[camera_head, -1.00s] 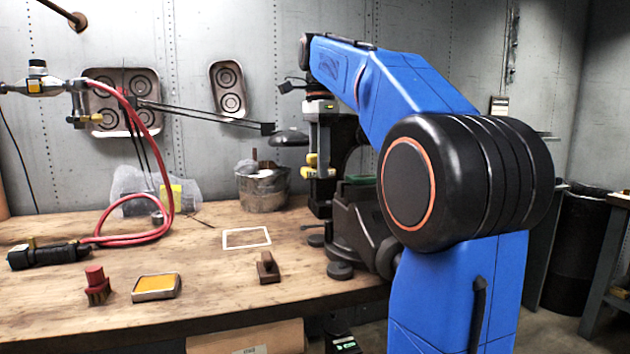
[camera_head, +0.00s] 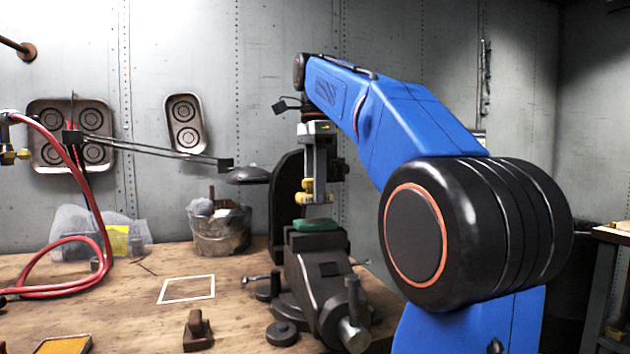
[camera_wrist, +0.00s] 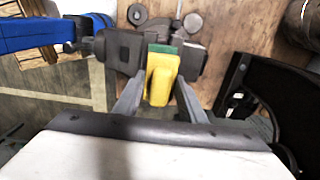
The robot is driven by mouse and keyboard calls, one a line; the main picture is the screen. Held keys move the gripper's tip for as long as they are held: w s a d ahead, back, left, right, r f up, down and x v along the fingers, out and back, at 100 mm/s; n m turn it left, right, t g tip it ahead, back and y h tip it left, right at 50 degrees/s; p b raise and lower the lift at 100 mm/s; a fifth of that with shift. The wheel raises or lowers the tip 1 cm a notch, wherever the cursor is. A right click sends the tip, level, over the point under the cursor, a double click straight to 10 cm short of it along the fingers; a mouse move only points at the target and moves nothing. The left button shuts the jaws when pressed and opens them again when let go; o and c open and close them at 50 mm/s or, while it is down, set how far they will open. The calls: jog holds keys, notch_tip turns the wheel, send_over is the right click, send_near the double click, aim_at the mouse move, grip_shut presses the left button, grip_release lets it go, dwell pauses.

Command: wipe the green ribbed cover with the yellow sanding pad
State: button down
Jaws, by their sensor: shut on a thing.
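The green ribbed cover (camera_head: 316,225) lies on top of the dark bench vise (camera_head: 320,265). My gripper (camera_head: 316,194) points down above the cover. It is shut on the yellow sanding pad (camera_head: 304,198), with a visible gap between pad and cover in the head view. In the wrist view the pad (camera_wrist: 161,82) sits between my two fingers and hides part of the cover (camera_wrist: 163,48), whose green edge shows beyond it. The cover's ribs are too small to make out.
A black upright panel (camera_head: 285,205) stands close behind the vise. A lamp (camera_head: 248,175) reaches in from the left. A bucket (camera_head: 221,232), a white outlined square (camera_head: 187,289) and a wooden-handled block (camera_head: 198,330) are on the bench.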

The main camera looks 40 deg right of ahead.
aim_at(303, 194)
jog(key=shift+f, duration=1.75)
jog(key=shift+a+f, duration=0.15)
jog(key=shift+a, duration=0.15)
jog(key=shift+w+a, duration=0.25)
jog(key=shift+a, duration=0.4)
jog(key=shift+w+a, duration=0.2)
jog(key=shift+a, duration=0.45)
jog(key=shift+f, duration=0.25)
jog(key=shift+d, duration=0.15)
jog(key=shift+s+d+r, duration=0.1)
jog(key=shift+s+d, duration=0.15)
jog(key=shift+d, duration=0.4)
jog(key=shift+s+d, duration=0.2)
jog(key=shift+d, duration=0.5)
